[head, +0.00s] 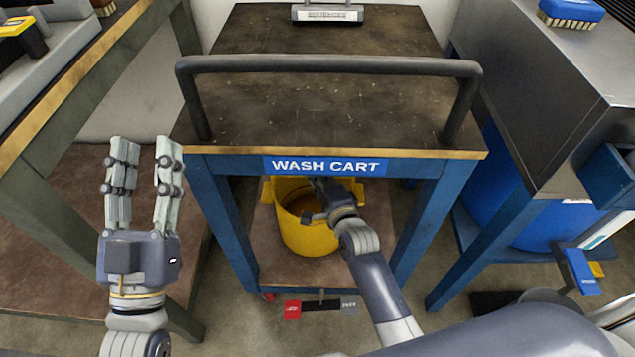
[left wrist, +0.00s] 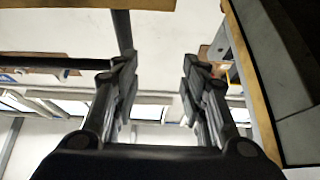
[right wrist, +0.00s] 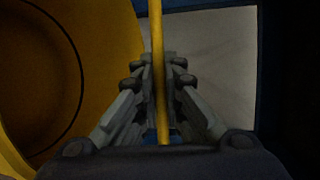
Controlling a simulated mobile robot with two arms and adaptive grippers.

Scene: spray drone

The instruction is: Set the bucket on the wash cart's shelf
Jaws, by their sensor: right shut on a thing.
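The yellow bucket (head: 309,238) is upright at the lower shelf (head: 278,262) of the wash cart (head: 330,165), under the cart's top. I cannot tell whether its base touches the shelf. My right gripper (head: 318,190) reaches in under the top edge at the bucket's near right side, and its fingertips are partly hidden. In the right wrist view my right gripper (right wrist: 160,75) is shut on the bucket's thin yellow handle (right wrist: 157,30), with the bucket wall (right wrist: 60,80) at the left. My left gripper (head: 142,160) is open and empty, left of the cart; its fingers also show apart in the left wrist view (left wrist: 160,85).
The cart's push bar (head: 330,64) and blue legs (head: 220,225) frame the shelf opening. A red-and-black pedal (head: 292,309) sits low at the front. A bench (head: 75,90) stands at the left, and a steel sink unit (head: 545,100) with a blue drum (head: 545,225) below at the right.

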